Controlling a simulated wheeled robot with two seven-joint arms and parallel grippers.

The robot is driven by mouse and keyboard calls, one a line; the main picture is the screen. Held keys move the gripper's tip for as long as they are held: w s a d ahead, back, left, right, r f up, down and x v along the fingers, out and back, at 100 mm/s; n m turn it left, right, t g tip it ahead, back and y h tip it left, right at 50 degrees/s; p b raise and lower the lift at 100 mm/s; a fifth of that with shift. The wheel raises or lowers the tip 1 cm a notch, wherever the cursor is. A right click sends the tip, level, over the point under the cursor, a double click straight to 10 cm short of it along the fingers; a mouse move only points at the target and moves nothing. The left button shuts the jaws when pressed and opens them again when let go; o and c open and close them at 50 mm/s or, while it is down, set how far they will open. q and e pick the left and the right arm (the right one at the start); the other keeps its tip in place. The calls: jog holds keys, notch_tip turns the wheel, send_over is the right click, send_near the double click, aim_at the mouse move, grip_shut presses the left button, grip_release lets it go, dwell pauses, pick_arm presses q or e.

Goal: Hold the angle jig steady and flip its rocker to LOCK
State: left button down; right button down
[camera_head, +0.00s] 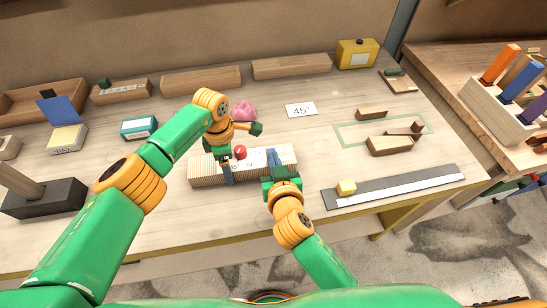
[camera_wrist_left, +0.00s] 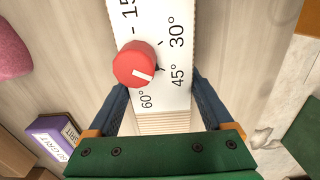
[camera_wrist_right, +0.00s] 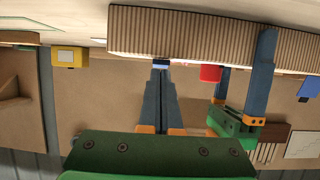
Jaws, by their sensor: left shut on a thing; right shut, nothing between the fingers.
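The angle jig (camera_head: 205,172) is a long wooden block with ribbed sides and a white scale face; it lies at the table's front middle. Its red knob (camera_wrist_left: 135,64) has a white mark beside the 45° and 60° figures; the knob also shows in the head view (camera_head: 240,152). My left gripper (camera_wrist_left: 160,104) is shut across the jig, one finger on each side, just beside the knob. My right gripper (camera_wrist_right: 161,68) is shut and empty, its fingertips at the jig's right part; I cannot tell whether they touch it. I cannot make out the rocker or its LOCK marking.
A 45° card (camera_head: 300,110) and a pink lump (camera_head: 242,111) lie behind the jig. A dark block with a wooden handle (camera_head: 45,199) stands at left.

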jog(key=shift+r, duration=0.6)
jog(key=shift+r, duration=0.1)
jog(key=v, duration=1.1)
jog(key=shift+r, duration=0.35)
pick_arm(q)
grip_release()
pick_arm(e)
jog(key=shift+s+d, duration=0.1)
